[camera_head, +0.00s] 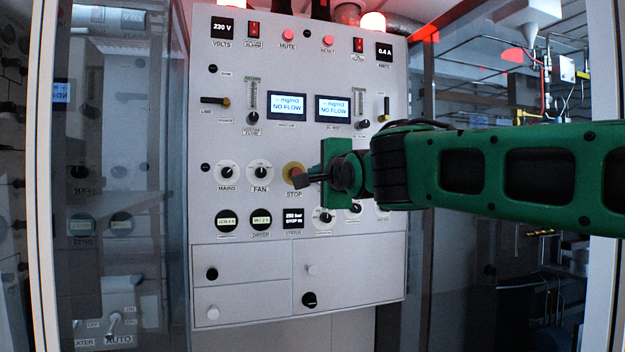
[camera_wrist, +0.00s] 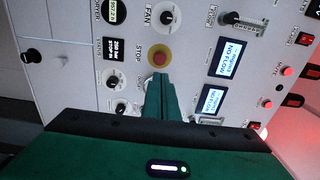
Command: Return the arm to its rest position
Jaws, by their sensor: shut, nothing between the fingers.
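My green arm reaches in from the right in the head view, in front of the white fill panel (camera_head: 232,140). My gripper (camera_head: 302,180) is at its left end, in front of the panel near the red STOP button (camera_head: 290,170). In the wrist view my gripper (camera_wrist: 160,78) has its green fingers together with nothing between them. Its tips are just below the STOP button (camera_wrist: 160,57) in that picture. I cannot tell whether the tips touch the panel. The arm and gripper hide part of the panel's right middle.
The panel carries the MAINS knob (camera_head: 227,173), the FAN knob (camera_head: 260,172) and two NO FLOW displays (camera_head: 287,106). Drawers with knobs (camera_head: 240,265) sit below. Red lamps (camera_head: 372,21) glow on top. Glass panes (camera_head: 120,190) and frame posts (camera_head: 605,60) stand at both sides.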

